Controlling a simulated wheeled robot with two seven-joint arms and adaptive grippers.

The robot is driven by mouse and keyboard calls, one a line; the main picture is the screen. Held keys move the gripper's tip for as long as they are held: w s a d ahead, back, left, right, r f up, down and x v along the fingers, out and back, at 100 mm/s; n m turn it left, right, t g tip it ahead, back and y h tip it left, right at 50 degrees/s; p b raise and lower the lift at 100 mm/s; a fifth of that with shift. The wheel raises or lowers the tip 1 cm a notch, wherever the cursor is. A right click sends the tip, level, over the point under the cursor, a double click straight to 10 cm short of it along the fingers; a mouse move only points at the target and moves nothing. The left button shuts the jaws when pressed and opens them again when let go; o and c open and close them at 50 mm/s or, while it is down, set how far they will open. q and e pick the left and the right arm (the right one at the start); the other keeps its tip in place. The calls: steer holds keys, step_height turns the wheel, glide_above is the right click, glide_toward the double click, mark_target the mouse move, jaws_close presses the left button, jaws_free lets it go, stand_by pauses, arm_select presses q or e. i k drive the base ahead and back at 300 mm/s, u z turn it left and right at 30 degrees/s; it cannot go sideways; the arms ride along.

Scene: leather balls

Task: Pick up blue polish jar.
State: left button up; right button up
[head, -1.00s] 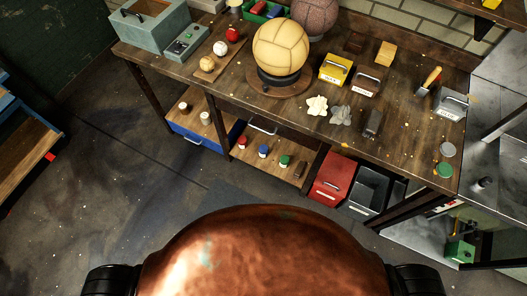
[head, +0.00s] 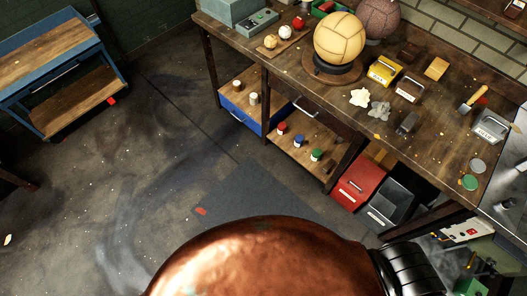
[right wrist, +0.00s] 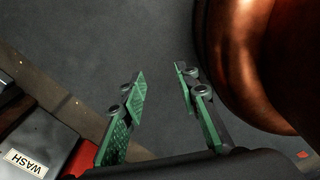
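The blue polish jar (head: 298,141) is a small jar with a white lid area and blue band, standing on the wooden lower shelf (head: 275,150) under the workbench. It stands between a red jar (head: 281,128) and a green jar (head: 316,155). My right gripper (right wrist: 160,76) shows in the right wrist view with its two green-padded fingers apart and nothing between them. It is over the grey floor, and no jar shows in that view. My left gripper is in neither current view.
The workbench (head: 437,125) carries a large tan ball (head: 340,38) on a stand. A red bin (head: 360,181) and a grey bin (head: 388,204) stand right of the shelf. A bin labelled WASH (right wrist: 30,158) is left of my right gripper.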

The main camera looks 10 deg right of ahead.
mark_target(299, 141)
steer(key=u, duration=0.35)
steer(key=k, duration=0.55)
steer(key=u, duration=0.95)
steer(key=i, duration=1.3)
steer(key=z, duration=1)
steer(key=i, duration=0.9)
steer(key=z, duration=1.05)
steer(key=i, duration=0.2)
steer(key=z, duration=0.1)
